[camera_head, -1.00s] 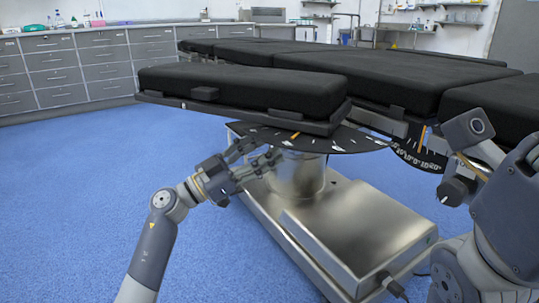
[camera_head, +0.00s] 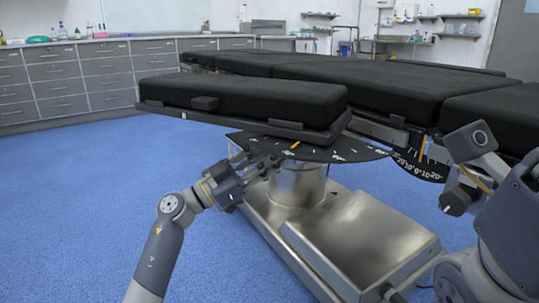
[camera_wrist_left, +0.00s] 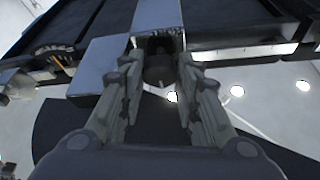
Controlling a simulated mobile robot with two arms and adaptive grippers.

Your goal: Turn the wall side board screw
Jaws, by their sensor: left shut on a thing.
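The side board (camera_head: 300,129) is a flat dark panel carrying a black pad, low at the near side of the operating table. My left gripper (camera_head: 278,161) reaches in under this board in the head view. In the left wrist view a dark round screw knob (camera_wrist_left: 160,72) sits under the board between my left fingertips (camera_wrist_left: 160,78), and the gripper is shut on it. The screw is hidden in the head view. My right gripper's body (camera_head: 456,197) shows at the right edge, apart from the table; its fingers cannot be made out.
The padded operating table (camera_head: 330,85) fills the upper right. A steel pedestal and base (camera_head: 350,235) stand below. Drawers (camera_head: 80,80) line the back wall; blue floor at left is clear.

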